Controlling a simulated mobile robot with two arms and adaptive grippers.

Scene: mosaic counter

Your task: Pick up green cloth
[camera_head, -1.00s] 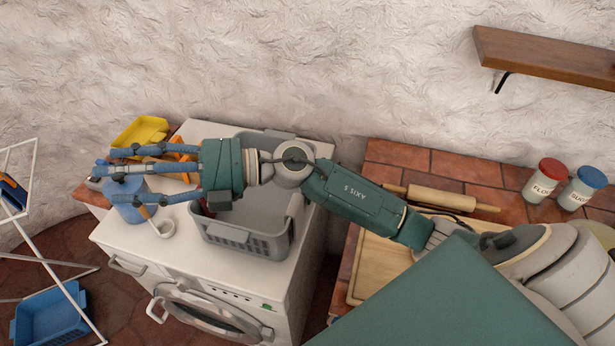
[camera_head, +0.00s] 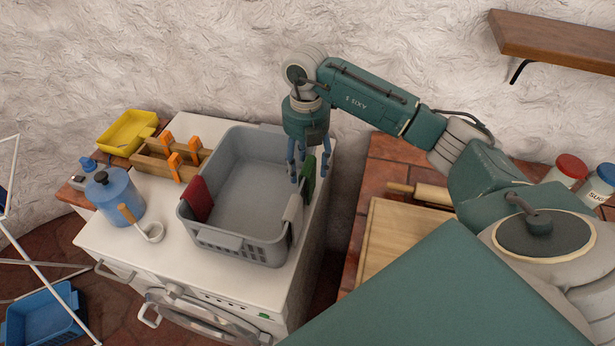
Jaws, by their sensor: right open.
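The green cloth (camera_head: 309,182) hangs over the right rim of the grey basket (camera_head: 262,250), towards the back. My right gripper (camera_head: 307,170) points down over that rim. Its blue fingers are spread, with fingertips on either side of the cloth's upper part. I cannot tell whether they touch it. The gripper partly hides the basket's back right corner. My left gripper is not in view.
A red cloth (camera_head: 200,199) and a white cloth (camera_head: 293,216) hang on the basket rim. The basket stands on a white washing machine (camera_head: 262,292). A cutting board (camera_head: 395,235) lies right.

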